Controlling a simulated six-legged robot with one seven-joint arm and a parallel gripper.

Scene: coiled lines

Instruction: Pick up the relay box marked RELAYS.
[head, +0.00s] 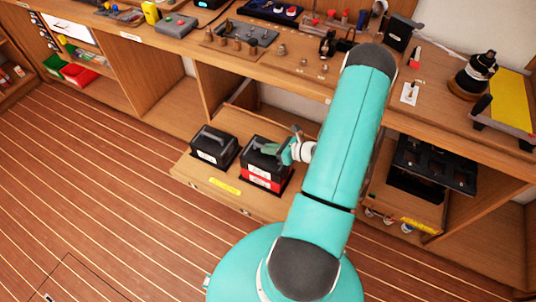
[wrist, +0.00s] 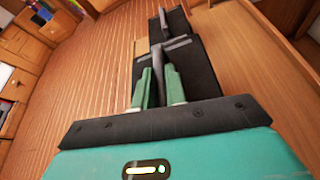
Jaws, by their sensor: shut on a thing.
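Two black boxes with top handles stand on a pulled-out wooden drawer in the head view: a left box (head: 207,152) and a right box (head: 254,162) with a red band low on its front. Their pale labels are too small to read, so I cannot tell which says RELAYS. My gripper (head: 274,150) is at the top of the right box. In the wrist view its green fingers (wrist: 159,80) are shut on the handle of this box (wrist: 202,75). The left box shows beyond it (wrist: 176,24). I cannot tell whether the held box is raised off the drawer.
The drawer (head: 190,180) has a yellow label on its front. The workbench top (head: 290,75), with tools and parts, overhangs behind the boxes. A black rack (head: 430,170) sits on another pulled-out drawer to the right. The plank floor (head: 110,180) to the left is clear.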

